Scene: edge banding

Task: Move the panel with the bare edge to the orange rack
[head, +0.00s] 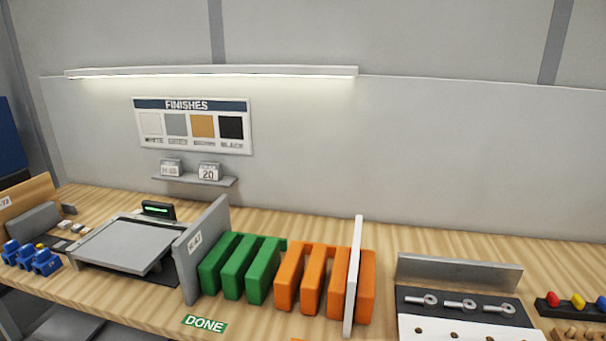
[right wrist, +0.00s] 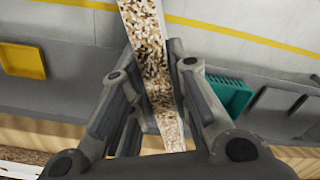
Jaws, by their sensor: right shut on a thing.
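In the right wrist view my right gripper (right wrist: 157,75) is shut on a panel (right wrist: 146,35) and grips it across its thickness. The edge facing the camera is bare speckled chipboard with thin white sides. This held panel does not show in the head view. In the head view the orange rack (head: 288,278) stands on the bench with a white panel (head: 353,275) upright near its right end. The green rack (head: 233,270) is to its left, with a grey labelled panel (head: 205,245) upright at its left end. My left gripper is in neither view.
A grey plate (head: 125,243) lies on a dark base at the left of the bench. A tool tray (head: 465,305) with metal pieces is right of the orange rack. The wrist view shows a yellow bin (right wrist: 23,61) and a teal bin (right wrist: 230,97).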

